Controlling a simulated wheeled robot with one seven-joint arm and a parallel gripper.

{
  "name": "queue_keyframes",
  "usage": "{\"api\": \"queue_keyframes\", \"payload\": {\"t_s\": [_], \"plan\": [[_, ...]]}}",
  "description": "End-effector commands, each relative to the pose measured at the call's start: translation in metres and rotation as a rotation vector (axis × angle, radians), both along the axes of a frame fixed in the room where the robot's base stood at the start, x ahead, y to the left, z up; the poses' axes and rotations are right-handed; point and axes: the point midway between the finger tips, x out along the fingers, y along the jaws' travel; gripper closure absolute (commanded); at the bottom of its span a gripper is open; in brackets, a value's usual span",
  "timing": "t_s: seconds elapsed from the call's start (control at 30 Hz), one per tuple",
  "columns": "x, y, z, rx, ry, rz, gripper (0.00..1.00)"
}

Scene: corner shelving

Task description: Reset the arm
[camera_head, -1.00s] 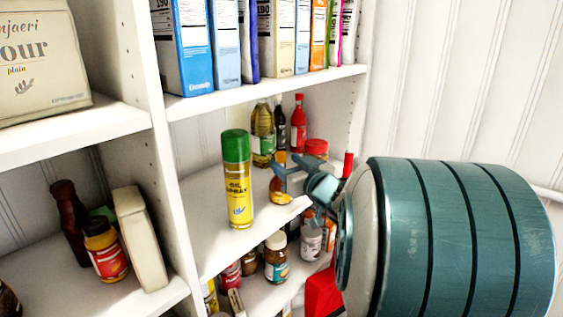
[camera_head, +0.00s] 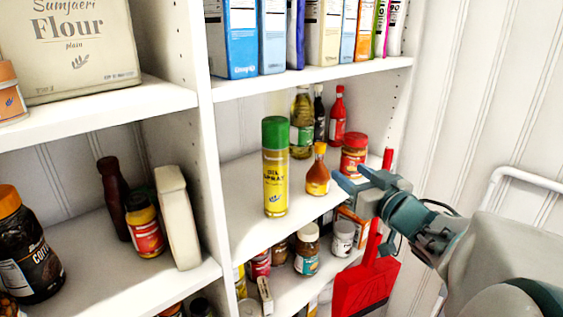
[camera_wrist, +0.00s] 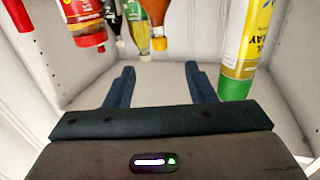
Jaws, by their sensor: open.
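My gripper (camera_head: 352,178) is at the right in the head view, at the front right of the middle shelf. It also shows in the wrist view (camera_wrist: 158,78), with its two dark blue fingers apart and nothing between them. In the head view its fingers overlap the area just below the red-lidded jar (camera_head: 354,155) and right of the small orange sauce bottle (camera_head: 318,172). I cannot tell whether it touches the shelf edge. My arm runs off to the lower right.
The green-capped oil spray (camera_head: 275,170) stands near the front of the middle shelf (camera_head: 245,205). Bottles stand behind it, including a red sauce bottle (camera_head: 337,116). Jars fill the lower shelf. A red dustpan (camera_head: 366,287) hangs below my gripper. The wall is at the right.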

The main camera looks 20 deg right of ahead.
Motion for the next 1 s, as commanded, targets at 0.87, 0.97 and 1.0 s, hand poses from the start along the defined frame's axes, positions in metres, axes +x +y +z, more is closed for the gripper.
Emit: {"api": "queue_keyframes", "payload": {"t_s": [0.87,0.97,1.0], "plan": [[-0.011,0.027,-0.081,-0.066,0.561,-0.413,0.50],[-0.030,0.050,-0.102,-0.063,0.713,-0.397,0.50],[-0.039,0.060,-0.111,-0.064,0.776,-0.382,0.50]]}}
